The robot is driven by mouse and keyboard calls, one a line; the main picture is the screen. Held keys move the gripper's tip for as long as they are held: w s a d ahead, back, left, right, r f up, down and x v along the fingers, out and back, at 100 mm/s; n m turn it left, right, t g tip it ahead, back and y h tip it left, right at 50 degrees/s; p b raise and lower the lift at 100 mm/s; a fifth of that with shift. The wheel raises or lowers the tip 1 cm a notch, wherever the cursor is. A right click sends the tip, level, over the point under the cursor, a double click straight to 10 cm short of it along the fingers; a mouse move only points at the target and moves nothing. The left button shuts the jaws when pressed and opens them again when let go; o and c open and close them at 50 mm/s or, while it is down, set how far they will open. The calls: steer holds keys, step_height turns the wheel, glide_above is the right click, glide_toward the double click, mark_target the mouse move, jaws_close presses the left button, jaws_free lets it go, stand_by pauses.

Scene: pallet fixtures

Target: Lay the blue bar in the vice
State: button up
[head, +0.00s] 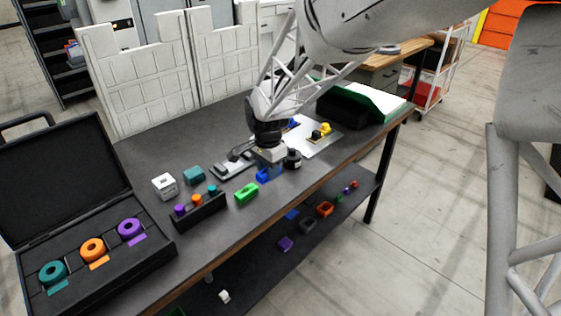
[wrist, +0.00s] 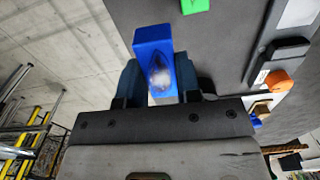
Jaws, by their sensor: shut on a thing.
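The blue bar (wrist: 153,42) is between the two dark fingers of my gripper (wrist: 158,78) in the wrist view, its near end shiny. In the head view my gripper (head: 269,164) points down near the bench's front edge. The blue bar (head: 265,175) shows just below it, partly hidden by the fingers; whether it touches the bench I cannot tell. A grey plate-like fixture with a dark part (head: 232,165), perhaps the vice, lies left of my gripper, apart from the bar. Its details are too small to be sure.
A green block (head: 246,194) lies left of my gripper, with a black peg holder (head: 200,209) beyond. A round black part (head: 293,158) stands close on the right. A white cube (head: 164,186) and teal block (head: 194,175) sit farther left. An open black case (head: 158,247) fills the left end.

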steer(key=w+a+r, duration=0.3)
steer(key=w+a, duration=0.9)
steer(key=w, duration=0.2)
steer(key=shift+a+n, duration=0.25)
steer(key=shift+n, duration=0.05)
steer(key=shift+f, duration=0.2)
steer(key=shift+f, duration=2.85)
steer(key=shift+f, duration=1.55)
steer(key=o, duration=1.4)
steer(key=shift+o, duration=0.3)
steer(key=shift+r, duration=0.15)
